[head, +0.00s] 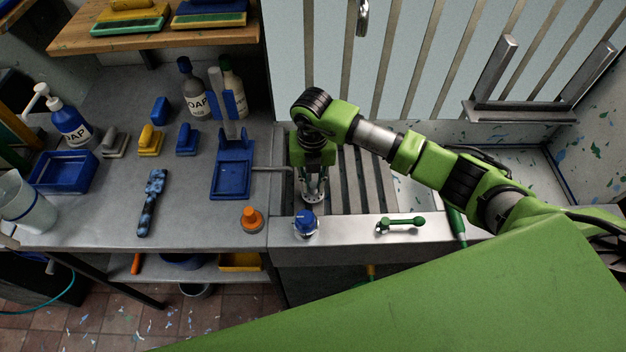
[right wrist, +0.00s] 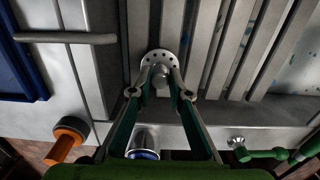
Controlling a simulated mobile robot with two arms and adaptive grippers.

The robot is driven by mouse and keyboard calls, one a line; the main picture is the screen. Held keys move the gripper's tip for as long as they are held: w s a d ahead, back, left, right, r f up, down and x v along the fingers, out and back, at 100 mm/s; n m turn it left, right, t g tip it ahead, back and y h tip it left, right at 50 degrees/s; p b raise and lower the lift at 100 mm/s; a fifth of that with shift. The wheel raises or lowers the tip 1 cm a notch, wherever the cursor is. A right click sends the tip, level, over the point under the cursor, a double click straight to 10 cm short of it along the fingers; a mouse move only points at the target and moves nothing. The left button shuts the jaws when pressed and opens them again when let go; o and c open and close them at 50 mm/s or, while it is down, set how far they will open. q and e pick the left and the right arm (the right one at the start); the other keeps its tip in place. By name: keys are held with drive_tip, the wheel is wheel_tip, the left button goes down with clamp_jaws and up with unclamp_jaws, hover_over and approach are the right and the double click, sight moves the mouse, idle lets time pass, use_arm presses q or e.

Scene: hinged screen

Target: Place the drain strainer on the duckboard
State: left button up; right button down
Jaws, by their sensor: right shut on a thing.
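The drain strainer (right wrist: 158,58) is a round metal disc with small holes and a centre knob, in the right wrist view. My right gripper (right wrist: 161,78) is shut on its knob. In the head view my right gripper (head: 314,198) points down at the left end of the sink, just behind its front ledge. The duckboard (head: 366,185) is a row of grey slats in the sink; its slats (right wrist: 240,45) also show in the right wrist view. The strainer is over the left part of the slats; I cannot tell whether it touches them. My left gripper is not in view.
A blue-topped metal knob (head: 305,223) and a green-handled piece (head: 402,223) are on the front ledge. An orange plug (head: 252,218) and a blue stand (head: 233,170) are on the counter at left. A grey spout (right wrist: 65,38) reaches toward the sink.

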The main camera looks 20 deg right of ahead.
sight(313, 184)
drive_tip(key=shift+f, duration=0.15)
drive_tip(key=c, duration=1.9)
unclamp_jaws()
drive_tip(key=shift+r, duration=0.4)
wheel_tip(313, 184, up, 12)
drive_tip(key=b, duration=0.4)
drive_tip(key=shift+f, duration=0.2)
